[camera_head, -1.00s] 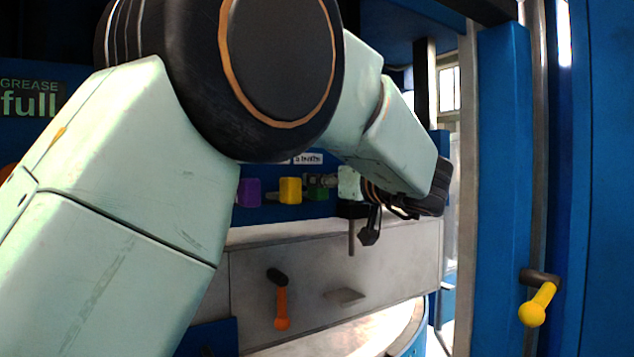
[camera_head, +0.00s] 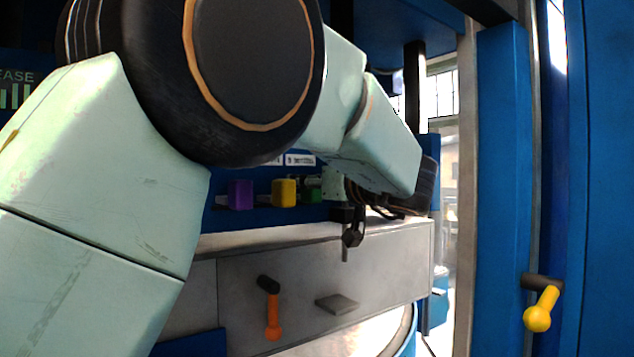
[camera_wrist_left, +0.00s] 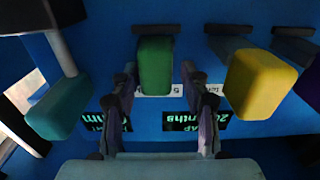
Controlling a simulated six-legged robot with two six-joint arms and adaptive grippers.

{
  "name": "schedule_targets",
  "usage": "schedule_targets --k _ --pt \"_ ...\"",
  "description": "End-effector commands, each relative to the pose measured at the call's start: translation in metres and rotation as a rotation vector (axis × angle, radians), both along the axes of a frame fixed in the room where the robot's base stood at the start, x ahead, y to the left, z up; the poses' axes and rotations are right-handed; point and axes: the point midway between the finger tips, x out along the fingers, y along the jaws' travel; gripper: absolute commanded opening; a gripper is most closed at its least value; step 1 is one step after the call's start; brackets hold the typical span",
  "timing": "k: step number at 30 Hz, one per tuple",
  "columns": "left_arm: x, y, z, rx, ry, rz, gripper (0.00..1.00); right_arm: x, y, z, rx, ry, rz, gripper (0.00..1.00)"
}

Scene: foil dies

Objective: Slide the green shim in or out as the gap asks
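The green shim's block-shaped grip (camera_wrist_left: 155,65) stands out from the blue panel in the left wrist view. In the head view it is a small dark green block (camera_head: 313,190), partly hidden. My left gripper (camera_wrist_left: 157,85) has its two fingers apart, one on each side of the green block, with a visible gap on both sides. In the head view my left gripper (camera_head: 352,236) is small and partly hidden behind my arm. Dark displays with green inverted text (camera_wrist_left: 208,115) sit below the block; I cannot read them fully. My right gripper is not in view.
A yellow block (camera_wrist_left: 260,83) is close right of the green one, and a teal block (camera_wrist_left: 60,107) is to the left. A purple block (camera_head: 240,194) stands beyond the yellow. Below are a grey ledge front (camera_head: 240,290), an orange lever (camera_head: 273,315) and a yellow-knobbed lever (camera_head: 538,318).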

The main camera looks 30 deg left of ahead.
Motion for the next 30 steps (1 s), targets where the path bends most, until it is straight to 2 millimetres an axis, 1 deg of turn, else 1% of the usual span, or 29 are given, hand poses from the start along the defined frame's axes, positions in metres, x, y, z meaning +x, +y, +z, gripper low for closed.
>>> schedule_targets --k 1,2,15,30 --pt "0.0 -0.0002 -0.0001 0.0 0.0 0.0 0.39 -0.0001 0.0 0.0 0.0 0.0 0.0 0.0" --pt "0.0 -0.0002 -0.0001 0.0 0.0 0.0 0.36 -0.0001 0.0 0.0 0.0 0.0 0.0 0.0" --pt "0.0009 0.0016 -0.0003 0.0 0.0 0.0 0.0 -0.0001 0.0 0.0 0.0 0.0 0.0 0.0" --pt "0.0012 0.0024 -0.0001 -0.001 0.0 0.0 0.0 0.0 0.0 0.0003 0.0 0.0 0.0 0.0"
